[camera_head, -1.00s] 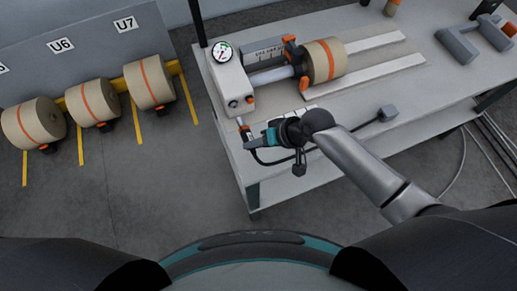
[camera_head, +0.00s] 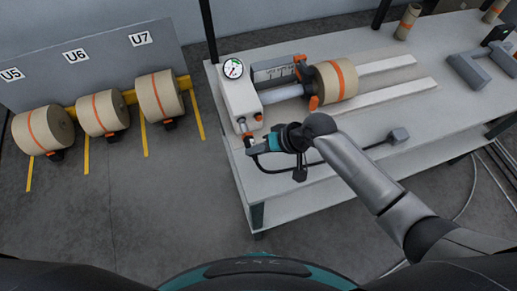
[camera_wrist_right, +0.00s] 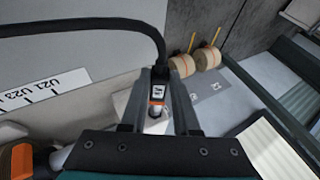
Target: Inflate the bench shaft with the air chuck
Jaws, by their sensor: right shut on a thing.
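The bench shaft (camera_head: 283,92) is a silver bar running from a white block (camera_head: 239,100) into a kraft roll (camera_head: 345,80) on the bench. A round gauge (camera_head: 233,68) sits on the block; its needle is too small to read. My right gripper (camera_head: 253,144) is shut on the air chuck (camera_head: 248,139), just in front of the block's near end. In the right wrist view the air chuck (camera_wrist_right: 158,93), black with an orange band, is between the fingers (camera_wrist_right: 158,108), its silver tip at a pale block. I cannot tell whether it is seated. My left gripper is out of view.
Grey cradle blocks (camera_head: 470,70) stand at the right. Several kraft rolls (camera_head: 103,112) line the wall at left. Floor (camera_head: 120,215) between is clear.

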